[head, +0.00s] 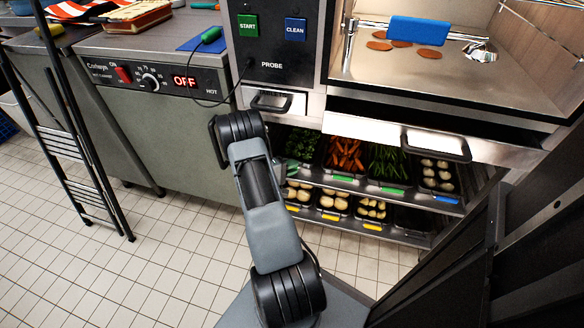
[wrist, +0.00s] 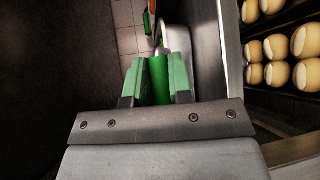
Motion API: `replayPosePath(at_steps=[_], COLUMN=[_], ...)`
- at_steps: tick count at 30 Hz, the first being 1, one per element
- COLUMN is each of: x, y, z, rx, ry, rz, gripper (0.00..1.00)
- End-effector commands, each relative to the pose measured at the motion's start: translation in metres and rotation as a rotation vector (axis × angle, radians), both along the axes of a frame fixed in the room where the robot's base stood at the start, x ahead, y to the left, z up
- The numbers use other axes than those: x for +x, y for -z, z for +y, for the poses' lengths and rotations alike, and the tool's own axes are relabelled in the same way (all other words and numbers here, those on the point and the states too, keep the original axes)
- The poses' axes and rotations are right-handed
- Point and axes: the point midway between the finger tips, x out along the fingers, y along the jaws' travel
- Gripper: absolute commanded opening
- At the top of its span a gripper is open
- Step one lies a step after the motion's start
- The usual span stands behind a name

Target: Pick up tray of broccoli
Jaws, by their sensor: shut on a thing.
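The tray of broccoli (head: 301,145) sits at the left end of the upper shelf, a dark tray filled with green florets. My arm hides its left side in the head view.
On the same shelf are trays of carrots (head: 345,155), green beans (head: 388,165) and pale rounds (head: 437,174). A drawer with a dark handle (head: 436,145) juts out above. A stepladder (head: 60,140) stands left on the tiled floor.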

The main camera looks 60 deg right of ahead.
Motion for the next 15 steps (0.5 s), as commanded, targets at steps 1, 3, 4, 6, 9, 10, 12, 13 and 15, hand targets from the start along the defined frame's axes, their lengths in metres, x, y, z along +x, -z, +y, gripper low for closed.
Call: replayPosePath(at_steps=[1, 3, 4, 6, 9, 10, 12, 13, 15], x=[0.000, 0.000, 0.000, 0.000, 0.000, 0.000, -0.001, -0.002, -0.003], y=[0.000, 0.000, 0.000, 0.000, 0.000, 0.000, 0.000, 0.000, 0.000], z=[0.000, 0.000, 0.000, 0.000, 0.001, 0.002, 0.005, 0.007, 0.012], rx=[0.000, 0.000, 0.000, 0.000, 0.001, 0.001, 0.001, 0.001, 0.001], ry=[0.000, 0.000, 0.000, 0.000, 0.000, 0.000, 0.000, 0.001, 0.001], rz=[0.000, 0.000, 0.000, 0.000, 0.000, 0.000, 0.000, 0.001, 0.001], gripper=[0.00, 0.00, 0.00, 0.00, 0.00, 0.00, 0.00, 0.00, 0.00])
